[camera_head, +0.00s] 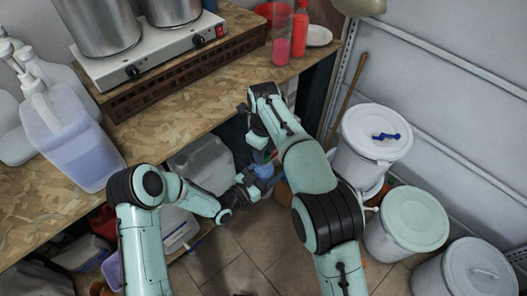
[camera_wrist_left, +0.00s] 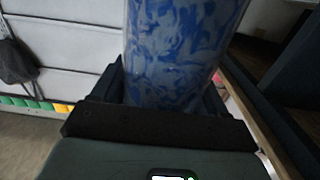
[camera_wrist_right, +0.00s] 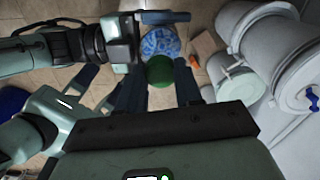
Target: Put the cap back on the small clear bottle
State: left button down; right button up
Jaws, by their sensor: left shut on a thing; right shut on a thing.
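The small clear bottle with blue swirled contents (camera_wrist_left: 182,50) is held between the fingers of my left gripper (camera_wrist_left: 172,92). It also shows in the head view (camera_head: 264,171), small and partly covered, and in the right wrist view (camera_wrist_right: 160,40). The round green cap (camera_wrist_right: 160,70) is between the fingertips of my right gripper (camera_wrist_right: 162,85), which is shut on it. In the right wrist view the cap overlaps the near edge of the bottle. I cannot tell whether they touch. The bottle's mouth is hidden.
A wooden worktop (camera_head: 190,110) carries a two-pot hot plate (camera_head: 150,60), large jugs (camera_head: 70,135) and a red bottle (camera_head: 300,32). White lidded drums (camera_head: 372,135) stand along the right wall. A translucent canister (camera_head: 203,162) is under the worktop. Tiled floor (camera_head: 235,270) is clear in front.

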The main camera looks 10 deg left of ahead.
jog(key=m, duration=0.6)
jog(key=o, duration=1)
jog(key=shift+r, duration=2.25)
jog(key=shift+c, duration=0.3)
